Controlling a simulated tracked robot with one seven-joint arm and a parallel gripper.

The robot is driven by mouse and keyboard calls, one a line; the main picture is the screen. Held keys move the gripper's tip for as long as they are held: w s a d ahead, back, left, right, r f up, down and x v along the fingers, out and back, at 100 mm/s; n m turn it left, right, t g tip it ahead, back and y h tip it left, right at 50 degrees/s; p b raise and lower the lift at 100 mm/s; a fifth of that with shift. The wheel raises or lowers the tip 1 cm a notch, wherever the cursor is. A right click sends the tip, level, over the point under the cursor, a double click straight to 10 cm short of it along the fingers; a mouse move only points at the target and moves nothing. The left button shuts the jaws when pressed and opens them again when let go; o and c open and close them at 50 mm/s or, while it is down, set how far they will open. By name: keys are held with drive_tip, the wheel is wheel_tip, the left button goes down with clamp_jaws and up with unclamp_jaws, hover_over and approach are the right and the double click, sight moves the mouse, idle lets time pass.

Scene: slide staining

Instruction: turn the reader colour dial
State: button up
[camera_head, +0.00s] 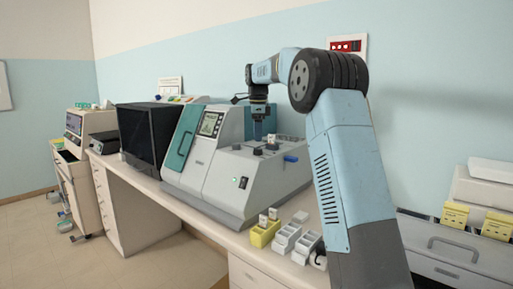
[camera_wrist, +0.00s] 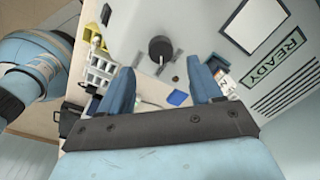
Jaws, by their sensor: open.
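The reader (camera_head: 220,180) is a large grey bench machine with a teal door and a small screen. On its lower top deck sit small dark knobs (camera_head: 258,151), partly under my gripper; I cannot tell from there which is the colour dial. In the wrist view a round black dial (camera_wrist: 160,48) stands on the pale deck, ahead of my fingertips and roughly centred between them. My gripper (camera_wrist: 160,68) is open and empty, pointing down above the deck. It also shows in the head view (camera_head: 258,136). The dial appears clear of both fingers.
A blue handle (camera_head: 291,158) sticks out at the deck's right. A yellow rack (camera_head: 264,233) and white racks (camera_head: 287,237) stand on the bench in front. A panel marked READY (camera_wrist: 275,58) lies right in the wrist view. A dark monitor-like box (camera_head: 140,138) stands left.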

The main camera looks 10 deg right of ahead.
sight(257, 149)
drive_tip(key=shift+w+f, duration=0.15)
drive_tip(key=shift+f, duration=2.75)
drive_tip(key=shift+c, duration=0.3)
drive_tip(key=c, duration=0.9)
drive_tip(key=shift+a, duration=0.3)
drive_tip(key=shift+c, duration=0.4)
drive_tip(key=shift+d, duration=0.25)
drive_tip(key=n, duration=0.5)
drive_tip(key=shift+d+n, duration=0.1)
drive_tip(key=shift+n, duration=0.2)
drive_tip(key=n, duration=0.6)
drive_tip(key=shift+d+y, duration=0.1)
drive_tip(key=shift+y, duration=0.2)
drive_tip(key=shift+n, duration=0.3)
